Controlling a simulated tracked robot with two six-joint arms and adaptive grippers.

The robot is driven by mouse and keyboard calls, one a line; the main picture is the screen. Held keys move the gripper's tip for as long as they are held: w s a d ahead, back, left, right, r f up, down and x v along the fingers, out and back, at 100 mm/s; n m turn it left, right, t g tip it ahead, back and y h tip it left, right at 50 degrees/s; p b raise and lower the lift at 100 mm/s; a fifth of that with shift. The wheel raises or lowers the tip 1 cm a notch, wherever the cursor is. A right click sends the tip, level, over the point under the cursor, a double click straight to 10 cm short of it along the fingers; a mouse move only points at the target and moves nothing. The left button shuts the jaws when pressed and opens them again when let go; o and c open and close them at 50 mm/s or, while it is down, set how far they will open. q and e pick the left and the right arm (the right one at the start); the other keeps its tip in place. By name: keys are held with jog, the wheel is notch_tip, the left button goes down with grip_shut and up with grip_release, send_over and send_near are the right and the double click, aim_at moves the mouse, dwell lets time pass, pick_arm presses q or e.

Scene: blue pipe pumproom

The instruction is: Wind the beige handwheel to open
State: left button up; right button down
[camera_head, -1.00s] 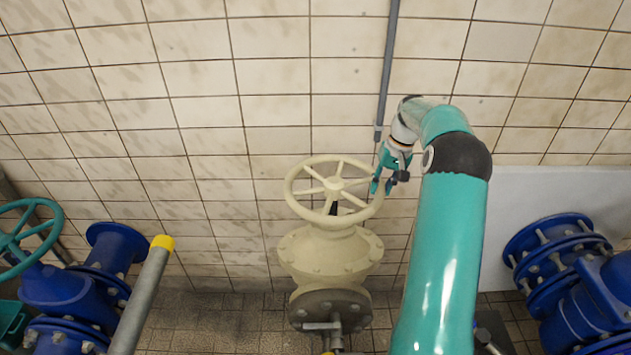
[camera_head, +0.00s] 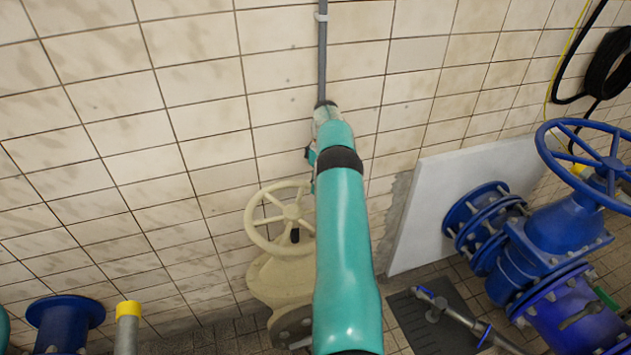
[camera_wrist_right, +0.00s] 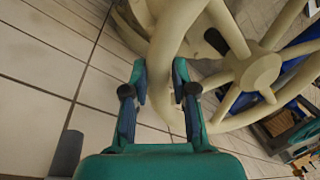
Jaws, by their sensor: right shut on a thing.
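The beige handwheel (camera_head: 291,212) sits on a beige valve body (camera_head: 272,285) left of my right arm in the head view. My arm covers its right side there. In the right wrist view the spoked wheel (camera_wrist_right: 258,70) fills the upper right. My right gripper (camera_wrist_right: 160,78) has one finger on each side of the wheel's rim and is shut on it. In the head view the right gripper (camera_head: 311,160) is mostly hidden by its own arm, at the wheel's upper right. My left gripper is in neither view.
A grey vertical pipe (camera_head: 322,60) runs down the tiled wall just above my right gripper. Blue valves and pipes with a blue handwheel (camera_head: 597,160) stand at the right. A yellow-capped grey post (camera_head: 127,325) and a blue flange (camera_head: 65,310) are at the lower left.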

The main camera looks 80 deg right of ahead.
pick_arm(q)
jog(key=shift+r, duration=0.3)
pick_arm(e)
jog(key=shift+w+d+r+n, duration=0.2)
jog(key=shift+w+d+n, duration=0.1)
jog(key=shift+w, duration=0.15)
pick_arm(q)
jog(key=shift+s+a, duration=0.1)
pick_arm(e)
jog(key=shift+w, duration=0.1)
